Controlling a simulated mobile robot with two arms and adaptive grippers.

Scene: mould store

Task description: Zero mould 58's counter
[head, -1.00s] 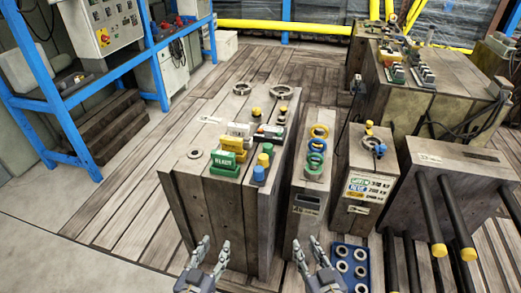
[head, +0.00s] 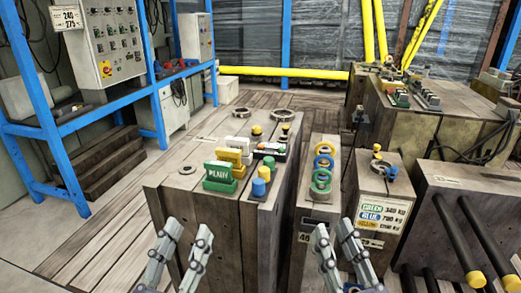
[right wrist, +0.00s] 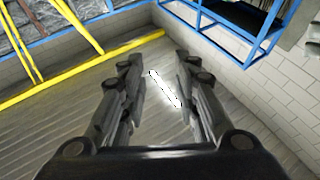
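I cannot read the number 58 on any mould. The narrow mould block (head: 317,200) in the middle of the head view has a small label (head: 304,237), perhaps starting with 4, and a dark panel on its front that may be a counter. Its top carries yellow, blue and green rings (head: 322,175). My left gripper (head: 188,230) is open and empty before the large left block (head: 215,215). My right gripper (head: 333,232) is open and empty before the narrow block, partly covering its front. The right wrist view shows its fingers (right wrist: 157,80) apart over bare floor.
The large block carries a green lettered sign (head: 219,177), yellow and white pieces and a blue cylinder (head: 258,187). A block with a weight sign (head: 382,215) stands to the right. Dark bars with yellow ends (head: 458,245) stick out at far right. Wooden floor (head: 100,225) lies open at left.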

